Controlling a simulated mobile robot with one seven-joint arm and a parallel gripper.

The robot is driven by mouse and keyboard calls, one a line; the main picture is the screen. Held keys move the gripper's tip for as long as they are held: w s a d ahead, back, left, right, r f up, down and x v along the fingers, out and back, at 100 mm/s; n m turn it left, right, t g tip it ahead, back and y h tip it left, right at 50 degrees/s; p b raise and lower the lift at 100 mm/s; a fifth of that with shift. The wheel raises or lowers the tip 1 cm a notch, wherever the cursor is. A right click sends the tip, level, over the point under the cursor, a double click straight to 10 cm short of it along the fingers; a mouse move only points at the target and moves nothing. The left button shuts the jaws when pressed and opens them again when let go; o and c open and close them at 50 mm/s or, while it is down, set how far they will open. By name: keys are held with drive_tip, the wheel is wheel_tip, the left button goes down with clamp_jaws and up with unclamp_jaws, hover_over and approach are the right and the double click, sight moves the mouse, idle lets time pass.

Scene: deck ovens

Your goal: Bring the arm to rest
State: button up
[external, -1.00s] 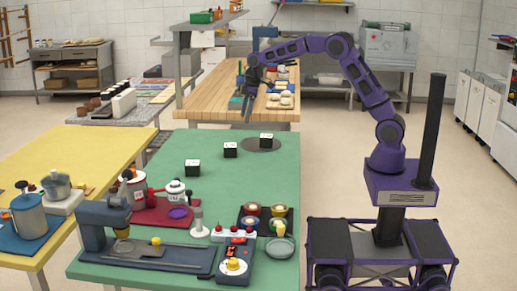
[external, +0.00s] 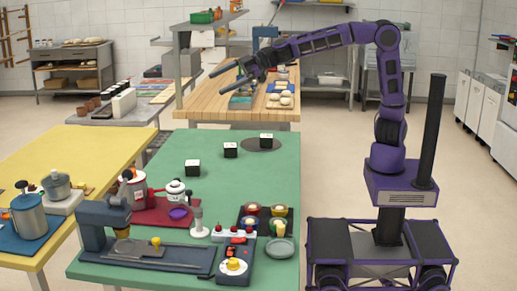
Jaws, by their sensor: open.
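My gripper (external: 216,81) is at the end of my raised purple arm (external: 330,42). It is open and empty, with its two dark fingers apart and pointing left. In the picture it shows in front of the wooden bench (external: 200,90), high above the far end of the green table (external: 240,180). The arm reaches left from my base and is bent at a high elbow. Nothing in view touches the fingers.
Several black-and-white cubes (external: 193,168) stand on the green table, one on a dark round disc (external: 250,145). A dark press-like machine (external: 105,220), a red tray (external: 160,212) and small bowls (external: 251,209) crowd its near end. A yellow table (external: 90,150) stands left.

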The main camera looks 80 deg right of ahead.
drive_tip(key=s+d+r+m+t, duration=0.3)
drive_tip(key=d+r, duration=0.4)
drive_tip(key=d, duration=0.1)
drive_tip(key=s+a+f+g+y, duration=0.1)
drive_tip(key=s+f+g+y, duration=0.3)
drive_tip(key=s, duration=1.4)
drive_tip(key=s+d+f+m+g+h+p, duration=0.1)
drive_tip(key=s+d+f+m+g+h, duration=0.2)
drive_tip(key=s+f, duration=0.4)
drive_tip(key=s+d+f+m+g+h, duration=0.2)
drive_tip(key=s+d+f+m+h, duration=0.1)
drive_tip(key=s+f+h, duration=0.3)
drive_tip(key=shift+s+d+f+m+g+p, duration=0.4)
drive_tip(key=shift+s+d+f, duration=0.1)
drive_tip(key=shift+s+f, duration=0.45)
drive_tip(key=shift+r, duration=0.1)
